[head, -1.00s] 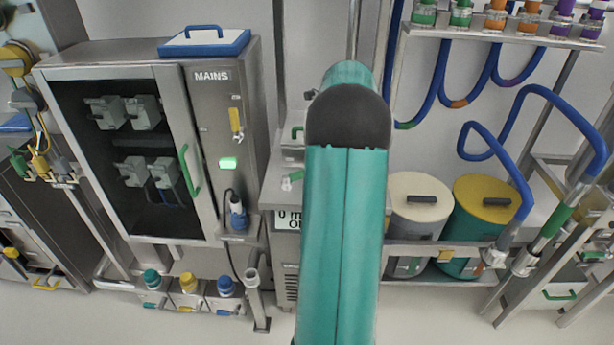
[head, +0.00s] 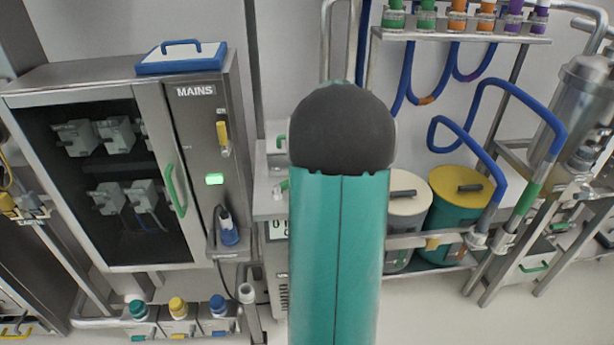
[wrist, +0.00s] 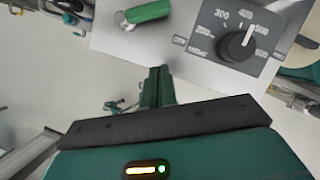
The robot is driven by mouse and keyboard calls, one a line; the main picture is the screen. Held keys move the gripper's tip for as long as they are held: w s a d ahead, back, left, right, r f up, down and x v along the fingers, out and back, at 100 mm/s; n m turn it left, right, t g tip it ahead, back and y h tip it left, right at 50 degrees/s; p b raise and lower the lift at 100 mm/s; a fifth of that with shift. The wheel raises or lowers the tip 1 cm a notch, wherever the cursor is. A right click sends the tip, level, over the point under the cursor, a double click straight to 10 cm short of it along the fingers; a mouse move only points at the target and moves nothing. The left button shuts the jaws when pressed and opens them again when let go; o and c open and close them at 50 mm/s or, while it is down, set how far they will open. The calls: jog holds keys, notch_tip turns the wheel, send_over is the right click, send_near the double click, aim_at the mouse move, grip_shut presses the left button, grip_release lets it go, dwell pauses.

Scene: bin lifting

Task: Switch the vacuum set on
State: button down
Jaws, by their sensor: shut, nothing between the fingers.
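The vacuum set appears to be the grey unit (head: 266,205) behind my arm in the head view; my arm hides most of it. Part of its white display (head: 277,229) shows left of my arm. In the wrist view its pale top panel (wrist: 180,60) carries a black dial plate with a round knob (wrist: 238,45) and printed numbers. A green lever handle (wrist: 148,12) lies left of the plate. My gripper (wrist: 157,75) is shut and empty, its fingers below the green handle and left of the dial, apparently touching neither. The head view hides the gripper.
A mains cabinet (head: 150,82) with a glazed door, yellow lever and lit green lamp stands left. White-lidded (head: 405,190) and yellow-lidded (head: 462,188) drums stand right, near a rack with blue hoses (head: 505,85). Several colour-capped fittings (head: 178,308) sit low at left.

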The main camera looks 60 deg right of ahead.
jog(key=x, duration=0.8)
jog(key=shift+s+f, duration=0.15)
jog(key=shift+f, duration=0.1)
jog(key=w, duration=0.1)
jog(key=w+d, duration=0.1)
jog(key=shift+w, duration=0.4)
jog(key=shift+w+d, duration=0.15)
jog(key=shift+w, duration=0.45)
jog(key=shift+w+d+n+y, duration=0.3)
jog(key=shift+n, duration=0.4)
jog(key=n, duration=0.1)
jog(key=w+d+n+y, duration=0.1)
jog(key=n, duration=0.1)
jog(key=shift+w, duration=0.25)
jog(key=w+n+y, duration=0.1)
jog(key=n, duration=0.1)
jog(key=w+n, duration=0.1)
jog(key=n, duration=0.1)
jog(key=shift+w+d+n+y, duration=0.25)
jog(key=shift+d+n+y, duration=0.05)
jog(key=shift+d+y, duration=0.1)
jog(key=shift+w+a+r, duration=0.1)
jog(key=shift+w, duration=0.65)
